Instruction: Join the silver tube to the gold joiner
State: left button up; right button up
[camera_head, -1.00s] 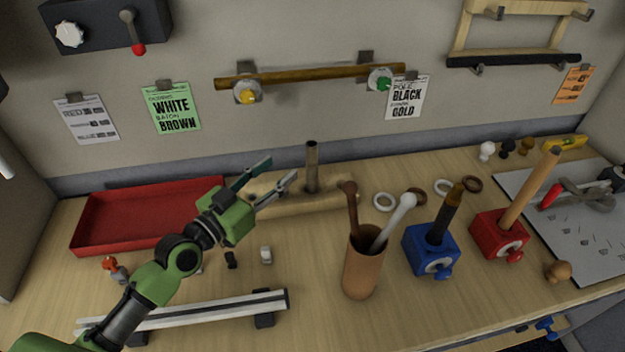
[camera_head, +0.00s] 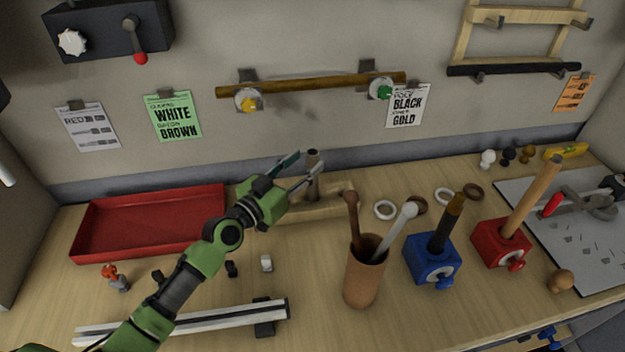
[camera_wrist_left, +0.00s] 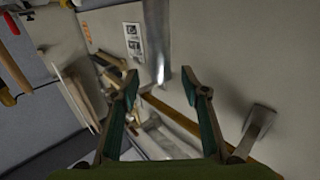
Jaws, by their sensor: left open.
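A grey metallic upright tube (camera_head: 313,182), apparently the silver tube, stands in a pale wooden block (camera_head: 335,207) at the back. My left gripper (camera_head: 309,161) is open at the tube's upper part, one finger crossing in front of it. In the left wrist view, the shiny tube (camera_wrist_left: 157,40) reaches down between the open fingertips (camera_wrist_left: 161,75); contact cannot be told. A dark pole (camera_head: 441,232) with a brownish-gold top piece (camera_head: 456,203) stands tilted in a blue clamp block (camera_head: 432,261); whether that top is the gold joiner is unclear. My right gripper is out of view.
A red tray (camera_head: 150,222) lies left of the wooden block. A brown cup (camera_head: 362,285) with two sticks stands in front of it. A red clamp block (camera_head: 500,240) holds a wooden rod. A long rail (camera_head: 220,318) lies near the front.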

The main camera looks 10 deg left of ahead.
aim_at(309, 159)
pick_arm(q)
jog(key=x, duration=0.4)
jog(key=shift+w, duration=0.25)
jog(key=shift+s, duration=0.1)
jog(key=shift+c, duration=0.4)
grip_shut()
